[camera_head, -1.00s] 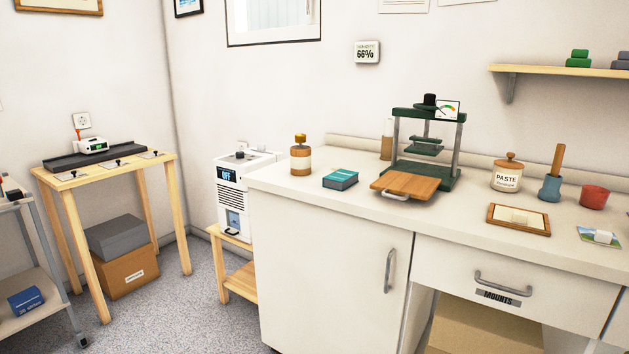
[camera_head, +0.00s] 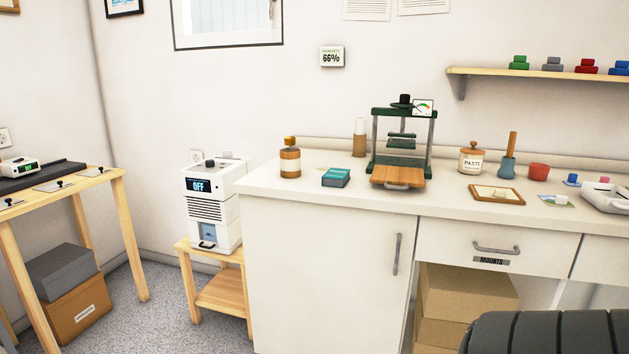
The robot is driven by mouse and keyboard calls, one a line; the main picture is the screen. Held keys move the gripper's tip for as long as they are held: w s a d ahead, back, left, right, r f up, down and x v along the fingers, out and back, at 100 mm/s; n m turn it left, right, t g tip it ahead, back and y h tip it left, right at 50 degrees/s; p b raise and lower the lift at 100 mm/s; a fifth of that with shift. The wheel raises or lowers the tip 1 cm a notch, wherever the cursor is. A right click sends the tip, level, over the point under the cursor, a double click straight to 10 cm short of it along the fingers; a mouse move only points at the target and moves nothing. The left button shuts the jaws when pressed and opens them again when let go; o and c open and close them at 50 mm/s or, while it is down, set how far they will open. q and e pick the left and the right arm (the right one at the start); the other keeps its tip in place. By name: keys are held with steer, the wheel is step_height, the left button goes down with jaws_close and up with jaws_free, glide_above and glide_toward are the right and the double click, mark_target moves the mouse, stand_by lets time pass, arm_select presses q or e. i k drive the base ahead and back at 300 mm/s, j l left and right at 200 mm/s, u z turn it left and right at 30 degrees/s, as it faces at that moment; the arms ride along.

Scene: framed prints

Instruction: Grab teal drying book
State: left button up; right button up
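The teal book (camera_head: 336,177) lies flat on the white counter (camera_head: 290,194), near its left end. It sits between an amber bottle (camera_head: 290,160) on its left and a dark green press (camera_head: 402,145) on its right. A wooden board (camera_head: 398,176) with a metal handle sticks out at the front of the press. Neither of my grippers shows. A dark ribbed shape at the bottom right may be part of my arm.
A dehumidifier-like white unit (camera_head: 211,203) reading OFF stands on a low wooden stand (camera_head: 222,290) left of the counter. A paste jar (camera_head: 471,159), a framed piece (camera_head: 497,194) and a red cup (camera_head: 539,171) are farther right. Grey floor (camera_head: 150,315) is open at left.

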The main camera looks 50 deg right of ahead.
mark_target(337, 178)
steer(key=i+j+z, duration=0.1)
steer(key=z, duration=0.25)
steer(key=j+z, duration=0.25)
steer(key=z, duration=0.15)
steer(key=j+z, duration=0.35)
steer(key=i+l, duration=0.05)
steer(key=l, duration=0.05)
